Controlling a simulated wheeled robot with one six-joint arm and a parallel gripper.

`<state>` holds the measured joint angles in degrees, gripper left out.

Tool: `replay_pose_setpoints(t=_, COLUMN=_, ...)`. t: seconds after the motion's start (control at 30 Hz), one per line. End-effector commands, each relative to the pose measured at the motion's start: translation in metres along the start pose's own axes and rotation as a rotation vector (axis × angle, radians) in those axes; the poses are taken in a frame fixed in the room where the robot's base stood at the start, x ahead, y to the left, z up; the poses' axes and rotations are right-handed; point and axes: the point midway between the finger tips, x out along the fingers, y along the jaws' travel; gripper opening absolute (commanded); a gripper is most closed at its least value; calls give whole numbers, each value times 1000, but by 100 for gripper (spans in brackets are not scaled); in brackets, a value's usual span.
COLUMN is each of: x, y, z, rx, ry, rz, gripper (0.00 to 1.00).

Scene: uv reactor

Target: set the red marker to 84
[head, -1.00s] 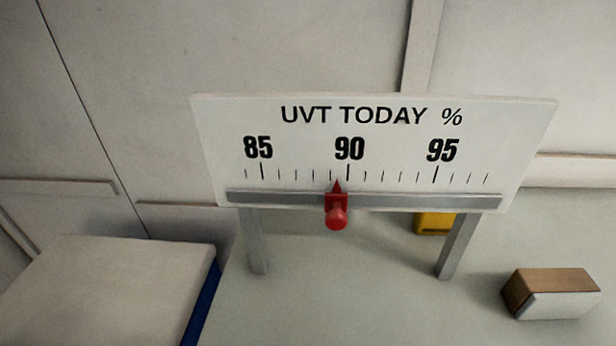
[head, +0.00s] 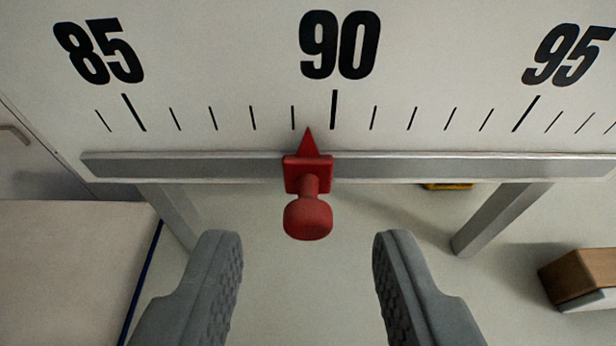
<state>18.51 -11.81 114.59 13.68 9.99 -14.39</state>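The red marker (head: 308,178) sits on a grey rail (head: 450,167) under the printed scale of a white board (head: 200,50). Its pointer tip stands between the 89 and 90 ticks, a little nearer 89. Its round red knob (head: 308,218) sticks out toward me. The 84 tick (head: 102,120) is the short mark just left of the 85 tick. My gripper (head: 307,255) is open and empty. Its two grey fingers are spread wide, one on each side below the knob, touching nothing that I can see.
The board stands on two grey legs (head: 485,220). A pale box-like block (head: 70,260) with a blue side is at lower left. A brown and white block (head: 585,278) lies at right. A yellow item (head: 447,186) shows behind the rail.

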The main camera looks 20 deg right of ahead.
Motion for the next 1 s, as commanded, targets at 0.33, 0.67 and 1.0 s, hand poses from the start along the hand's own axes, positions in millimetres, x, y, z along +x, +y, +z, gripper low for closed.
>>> replay_pose_setpoints(t=0.33, x=25, y=0, z=-1, rx=0, ry=1, rz=0, gripper=39)
replay_pose_setpoints(t=0.67, x=26, y=0, z=0, rx=0, ry=1, rz=0, gripper=31)
replay_pose_setpoints(t=1.0, x=26, y=0, z=0, rx=-1, ry=1, rz=0, gripper=0)
